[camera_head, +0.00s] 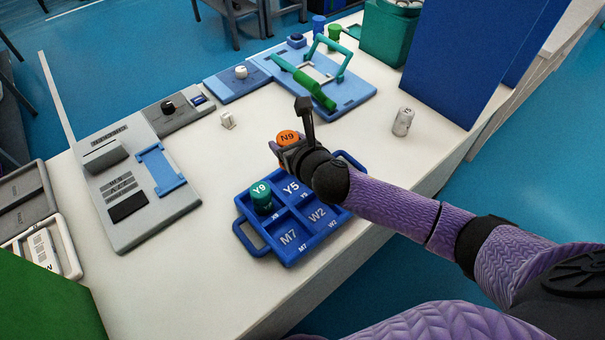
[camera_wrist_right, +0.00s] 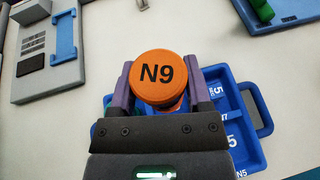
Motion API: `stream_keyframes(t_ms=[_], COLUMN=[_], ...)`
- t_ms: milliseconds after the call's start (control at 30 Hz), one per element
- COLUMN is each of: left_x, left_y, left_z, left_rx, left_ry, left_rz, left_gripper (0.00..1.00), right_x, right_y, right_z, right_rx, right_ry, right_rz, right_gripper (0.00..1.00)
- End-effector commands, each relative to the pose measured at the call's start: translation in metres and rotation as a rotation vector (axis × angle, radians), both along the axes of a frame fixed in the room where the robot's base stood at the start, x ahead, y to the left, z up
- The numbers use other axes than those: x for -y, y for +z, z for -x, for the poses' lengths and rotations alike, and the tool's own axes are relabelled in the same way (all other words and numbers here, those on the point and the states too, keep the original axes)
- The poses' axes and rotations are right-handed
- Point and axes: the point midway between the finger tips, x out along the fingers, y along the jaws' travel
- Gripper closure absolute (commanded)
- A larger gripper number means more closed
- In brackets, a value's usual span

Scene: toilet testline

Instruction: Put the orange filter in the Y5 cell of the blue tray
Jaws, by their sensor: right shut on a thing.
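The orange filter (camera_head: 288,136), its round top marked N9, is between the fingers of my right gripper (camera_head: 291,149), which is shut on it. The same orange filter (camera_wrist_right: 157,77) shows in the right wrist view with a finger of my right gripper (camera_wrist_right: 160,92) on each side. The blue tray (camera_head: 250,240) lies on the table. Its Y5 cell (camera_head: 291,188) is at the far side and looks empty. The filter is just beyond the tray's far side; its height above the table is unclear. My forearm hides the tray's right part. My left gripper is not in view.
A green filter (camera_head: 261,197) marked Y9 stands in the tray's left cell. A small white piece (camera_head: 227,120) and a can (camera_head: 403,121) stand on the table. A grey panel (camera_head: 130,185) is at left, a light-blue fixture (camera_head: 318,78) behind. Bare table lies left of the tray.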

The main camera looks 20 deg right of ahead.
Motion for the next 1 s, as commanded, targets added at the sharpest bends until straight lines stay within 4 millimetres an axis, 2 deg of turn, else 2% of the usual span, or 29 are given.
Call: stream_keyframes(t_ms=[100, 200, 367, 500, 700, 833, 867, 1000], left_x=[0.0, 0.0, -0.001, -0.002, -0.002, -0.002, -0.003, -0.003], left_y=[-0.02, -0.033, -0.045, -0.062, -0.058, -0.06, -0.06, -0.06], left_z=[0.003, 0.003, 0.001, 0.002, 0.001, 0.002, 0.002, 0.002], left_rx=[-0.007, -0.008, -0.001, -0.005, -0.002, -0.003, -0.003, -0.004], left_ry=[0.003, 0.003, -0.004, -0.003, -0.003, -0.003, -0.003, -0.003], left_rz=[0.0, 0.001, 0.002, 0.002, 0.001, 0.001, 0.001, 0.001], left_gripper=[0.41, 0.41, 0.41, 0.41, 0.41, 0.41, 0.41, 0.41], right_x=[0.003, 0.003, 0.003, 0.003, 0.003, 0.003, 0.003, 0.003], right_y=[-0.034, -0.058, -0.078, -0.105, -0.1, -0.104, -0.105, -0.104], right_z=[-0.001, -0.001, -0.001, -0.001, -0.001, -0.001, -0.001, -0.001], right_rx=[-0.005, -0.004, -0.002, -0.003, 0.002, 0.001, 0.001, 0.001], right_ry=[-0.001, 0.0, 0.001, 0.0, 0.001, 0.001, 0.001, 0.001], right_rz=[-0.002, -0.002, -0.001, -0.002, 0.0, 0.0, -0.001, 0.0], right_gripper=[0.99, 0.99, 0.99, 0.99, 0.99, 0.99, 0.35, 0.06])
